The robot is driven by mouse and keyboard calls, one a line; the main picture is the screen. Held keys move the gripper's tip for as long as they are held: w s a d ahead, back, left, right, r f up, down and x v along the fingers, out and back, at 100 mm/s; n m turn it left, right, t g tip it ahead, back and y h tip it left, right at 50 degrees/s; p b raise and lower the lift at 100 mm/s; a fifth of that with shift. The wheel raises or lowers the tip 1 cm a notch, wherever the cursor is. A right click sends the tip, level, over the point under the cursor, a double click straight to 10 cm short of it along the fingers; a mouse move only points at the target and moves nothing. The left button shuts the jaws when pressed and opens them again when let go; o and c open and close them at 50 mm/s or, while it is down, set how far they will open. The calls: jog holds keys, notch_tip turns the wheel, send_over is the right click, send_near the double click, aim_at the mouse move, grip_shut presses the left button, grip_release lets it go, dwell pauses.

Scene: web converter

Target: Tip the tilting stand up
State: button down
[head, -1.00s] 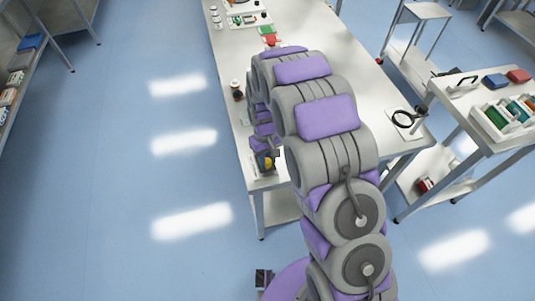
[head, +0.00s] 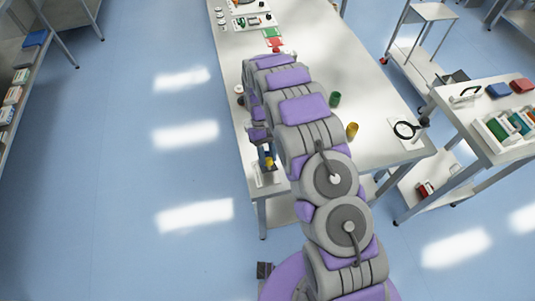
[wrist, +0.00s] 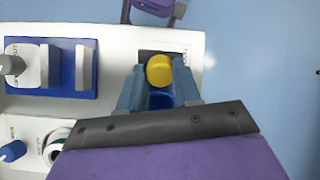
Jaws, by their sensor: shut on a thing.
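A blue piece with a round yellow top (wrist: 160,70) stands at a dark slot in a white panel in the wrist view. It shows small at the near left corner of the table in the head view (head: 267,158). I cannot tell for sure whether it is part of the tilting stand. My gripper (wrist: 158,85) is shut on it, with one grey-blue finger on each side. The piece's lower part is partly hidden by the gripper body.
The white panel (wrist: 115,45) also bears a blue base (wrist: 50,80) with grey-white upright parts, and a small blue knob (wrist: 12,151). The long white table (head: 390,150) carries green and yellow cups and a black ring. Blue floor lies open to the left.

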jog(key=shift+w+a+r, duration=0.1)
jog(key=shift+w+r, duration=0.05)
jog(key=shift+w, duration=0.1)
dwell(0.4)
jog(key=c, duration=0.8)
grip_release()
